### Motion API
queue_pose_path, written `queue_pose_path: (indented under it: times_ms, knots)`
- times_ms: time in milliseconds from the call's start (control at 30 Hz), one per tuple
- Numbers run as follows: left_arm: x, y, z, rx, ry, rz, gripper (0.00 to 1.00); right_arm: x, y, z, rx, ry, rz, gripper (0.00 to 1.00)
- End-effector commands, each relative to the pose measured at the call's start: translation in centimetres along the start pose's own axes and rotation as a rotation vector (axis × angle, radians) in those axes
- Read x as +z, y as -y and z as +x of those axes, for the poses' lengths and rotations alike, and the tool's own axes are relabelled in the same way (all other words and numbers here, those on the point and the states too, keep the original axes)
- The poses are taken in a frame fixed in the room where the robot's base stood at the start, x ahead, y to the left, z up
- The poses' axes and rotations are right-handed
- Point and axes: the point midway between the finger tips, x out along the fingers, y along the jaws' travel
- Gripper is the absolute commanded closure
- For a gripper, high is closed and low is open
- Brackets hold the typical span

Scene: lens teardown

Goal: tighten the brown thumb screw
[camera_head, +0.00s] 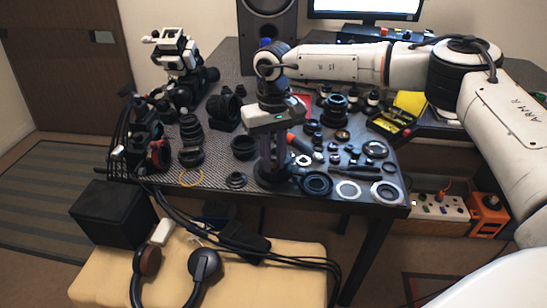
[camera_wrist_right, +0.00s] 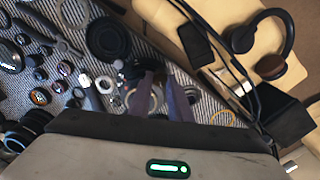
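My right gripper (camera_head: 275,172) points down over the front middle of the table, among dark lens parts. Its two dark fingers also show in the right wrist view (camera_wrist_right: 160,78), with a narrow gap between them. I see nothing clearly held there. A black round part (camera_head: 268,182) lies at the fingertips, partly hidden by them. I cannot pick out the brown thumb screw for certain in either view; it is too small or hidden by the fingers. My left gripper is not in view.
A black lens ring (camera_head: 316,183) and a pale ring (camera_head: 347,189) lie right of the gripper. A yellowish ring (camera_head: 191,178) and several lens barrels (camera_head: 191,130) lie to its left. Headphones (camera_head: 205,265) rest on a cream seat (camera_head: 265,285) before the table. A speaker (camera_head: 267,22) stands behind.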

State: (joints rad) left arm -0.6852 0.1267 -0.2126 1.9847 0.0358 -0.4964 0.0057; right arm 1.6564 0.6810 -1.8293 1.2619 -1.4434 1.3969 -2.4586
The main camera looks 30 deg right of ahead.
Motion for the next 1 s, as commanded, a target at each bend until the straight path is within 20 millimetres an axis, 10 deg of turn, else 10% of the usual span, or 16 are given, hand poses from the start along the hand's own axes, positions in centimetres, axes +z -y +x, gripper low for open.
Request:
queue_pose_path:
  times_ms: [1000]
  knots:
    - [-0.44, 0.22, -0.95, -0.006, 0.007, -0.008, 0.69, -0.03, -0.04, -0.14, 0.000, 0.000, 0.632, 1.00]
